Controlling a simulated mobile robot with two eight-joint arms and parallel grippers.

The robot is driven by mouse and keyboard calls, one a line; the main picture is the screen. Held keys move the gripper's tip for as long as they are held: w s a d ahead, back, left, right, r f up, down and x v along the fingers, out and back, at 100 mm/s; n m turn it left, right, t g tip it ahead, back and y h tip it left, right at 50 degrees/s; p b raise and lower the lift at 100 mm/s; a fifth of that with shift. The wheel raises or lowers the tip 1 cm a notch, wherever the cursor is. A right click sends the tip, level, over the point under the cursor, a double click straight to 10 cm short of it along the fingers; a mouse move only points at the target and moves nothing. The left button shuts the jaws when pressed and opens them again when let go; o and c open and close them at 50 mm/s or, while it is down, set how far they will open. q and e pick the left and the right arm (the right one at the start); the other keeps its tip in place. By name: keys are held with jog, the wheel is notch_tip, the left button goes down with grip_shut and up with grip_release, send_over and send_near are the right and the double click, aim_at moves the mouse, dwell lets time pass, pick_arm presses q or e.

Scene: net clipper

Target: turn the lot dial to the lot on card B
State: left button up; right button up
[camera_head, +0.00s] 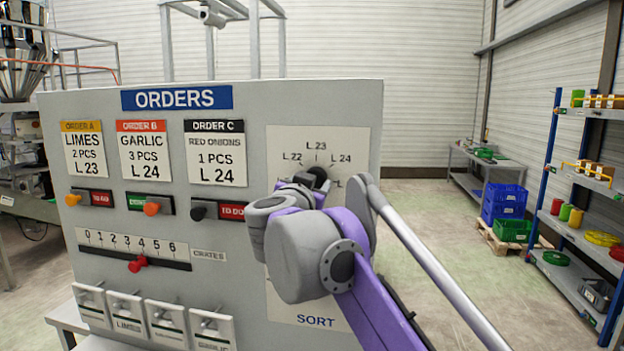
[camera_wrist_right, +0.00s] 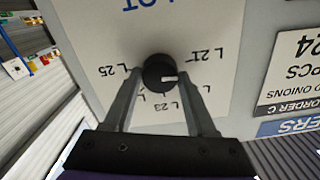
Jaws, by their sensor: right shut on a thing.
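Card B (camera_head: 143,152), red-headed, reads GARLIC, 3 PCS, L 24. The lot dial (camera_head: 318,173) is a round black knob on a pale plate (camera_head: 352,142); L 22, L 23 and L 24 show above it in the head view. In the right wrist view the dial (camera_wrist_right: 157,72) appears upside down. Its white mark points toward the L 21 side; I cannot tell whether at L 21 or L 22. My right gripper (camera_wrist_right: 160,76) is shut on the dial, one finger on each side. Its fingers partly cover the labels. My left gripper is not in view.
Card A (camera_head: 84,150) and card C (camera_head: 215,155) flank card B. Below are toggle switches (camera_head: 152,207), a crates slider with a red knob (camera_head: 137,264) and several tilted labelled plates (camera_head: 127,312).

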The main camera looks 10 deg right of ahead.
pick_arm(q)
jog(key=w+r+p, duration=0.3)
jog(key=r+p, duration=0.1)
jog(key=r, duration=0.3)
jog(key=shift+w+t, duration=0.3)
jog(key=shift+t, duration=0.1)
pick_arm(e)
jog(key=shift+m, duration=13.4)
jog(key=o, duration=1.4)
